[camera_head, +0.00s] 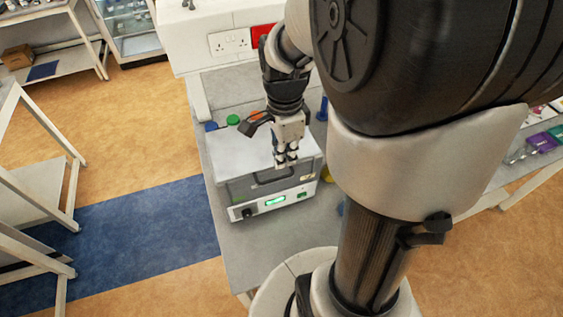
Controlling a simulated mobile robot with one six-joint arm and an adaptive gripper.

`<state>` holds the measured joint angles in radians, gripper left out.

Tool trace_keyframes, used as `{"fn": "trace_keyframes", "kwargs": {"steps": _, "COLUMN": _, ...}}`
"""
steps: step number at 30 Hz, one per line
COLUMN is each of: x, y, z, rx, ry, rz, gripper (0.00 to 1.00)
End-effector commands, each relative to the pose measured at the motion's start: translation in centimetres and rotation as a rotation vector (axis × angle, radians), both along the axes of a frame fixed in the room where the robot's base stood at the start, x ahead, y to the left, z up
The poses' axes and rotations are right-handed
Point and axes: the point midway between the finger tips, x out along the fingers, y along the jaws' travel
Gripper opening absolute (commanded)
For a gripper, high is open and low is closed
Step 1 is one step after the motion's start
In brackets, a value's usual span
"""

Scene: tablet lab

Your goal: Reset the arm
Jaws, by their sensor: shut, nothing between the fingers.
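My gripper (286,160) is at the end of my arm, pointing down over the front part of a grey lab machine on the bench. Its fingers are together and hold nothing. The fingertips appear just above or in front of the machine's lid; I cannot tell if they touch it. The machine (235,165) has a light lid that looks closed, a dark front and a lit green display on its lower panel. My large arm links cover much of the right half of the view.
The grey bench (240,262) holds the machine, with green and blue caps behind it. A white wall unit with sockets (230,42) stands behind. Purple and green items (540,142) lie at the right. White-framed tables (40,190) stand at the left, with open floor between.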

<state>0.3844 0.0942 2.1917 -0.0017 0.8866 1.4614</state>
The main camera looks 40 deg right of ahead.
Motion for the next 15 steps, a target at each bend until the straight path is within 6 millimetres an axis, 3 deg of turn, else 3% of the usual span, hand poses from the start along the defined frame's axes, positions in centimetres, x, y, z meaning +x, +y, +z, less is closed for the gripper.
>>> {"fn": "trace_keyframes", "kwargs": {"steps": 6, "x": -0.6, "y": 0.1, "z": 3.7, "rx": -0.001, "ry": -0.003, "rz": 0.000, "gripper": 0.00}}
{"fn": "trace_keyframes", "kwargs": {"steps": 15, "x": -0.8, "y": 0.2, "z": 4.8, "rx": 0.000, "ry": -0.001, "rz": 0.001, "gripper": 0.00}}
